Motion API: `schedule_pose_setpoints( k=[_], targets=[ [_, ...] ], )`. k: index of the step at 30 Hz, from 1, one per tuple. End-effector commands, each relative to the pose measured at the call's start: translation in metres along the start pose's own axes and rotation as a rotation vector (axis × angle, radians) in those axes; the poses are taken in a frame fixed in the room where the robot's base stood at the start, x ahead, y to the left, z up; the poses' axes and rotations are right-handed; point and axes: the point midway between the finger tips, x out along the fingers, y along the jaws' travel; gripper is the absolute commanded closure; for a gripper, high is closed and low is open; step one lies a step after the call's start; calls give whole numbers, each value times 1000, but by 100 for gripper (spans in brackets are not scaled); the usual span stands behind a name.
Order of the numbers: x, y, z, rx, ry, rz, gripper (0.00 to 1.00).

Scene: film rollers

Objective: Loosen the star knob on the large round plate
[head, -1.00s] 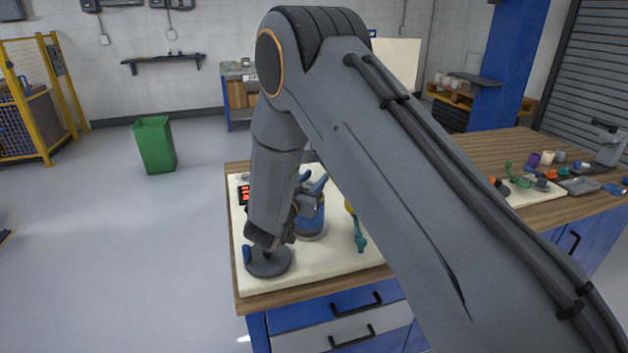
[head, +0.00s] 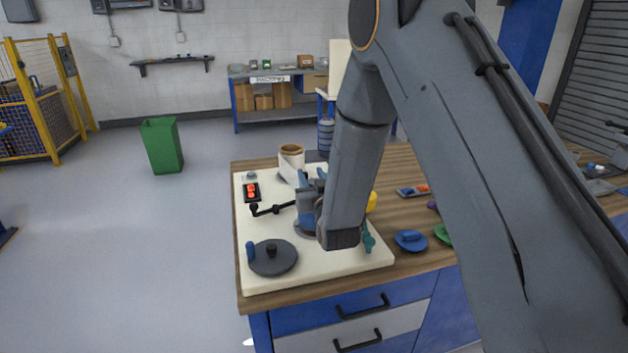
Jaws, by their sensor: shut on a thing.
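A dark round plate (head: 288,259) lies flat at the front left of the cream board, with a dark raised knob (head: 271,249) at its middle. I cannot make out whether the knob is star-shaped. My gripper (head: 318,208) is mostly hidden by my forearm, up and right of the plate and apart from it. It is close against a blue fixture (head: 304,226) with upright blue lobes. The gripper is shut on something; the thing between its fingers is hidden.
The cream board (head: 318,277) sits on a wooden bench. It also bears a black rod (head: 275,209), a box with red buttons (head: 251,192) and a teal lever (head: 368,240). A blue lidded disc (head: 410,240) is to the right. Behind stands a paper roll (head: 291,160).

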Motion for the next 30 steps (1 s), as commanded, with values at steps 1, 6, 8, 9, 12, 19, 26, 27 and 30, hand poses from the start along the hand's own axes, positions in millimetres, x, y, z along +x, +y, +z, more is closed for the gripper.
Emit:
schedule_pose_setpoints(
  k=[1,6,8,9,12,19,26,27,30],
  targets=[
    [1,1,0,0,2,-19,87],
    [1,-2,-1,0,3,-70,87],
    [1,-3,-1,0,4,-81,87],
    [1,-3,-2,0,4,-85,87],
    [1,-4,-2,0,4,-93,87],
    [1,-4,-2,-1,5,-95,87],
    [1,-4,-2,0,4,-95,46],
    [1,-4,-2,0,4,-94,46],
    [0,-4,-1,0,3,-94,46]
  ],
)
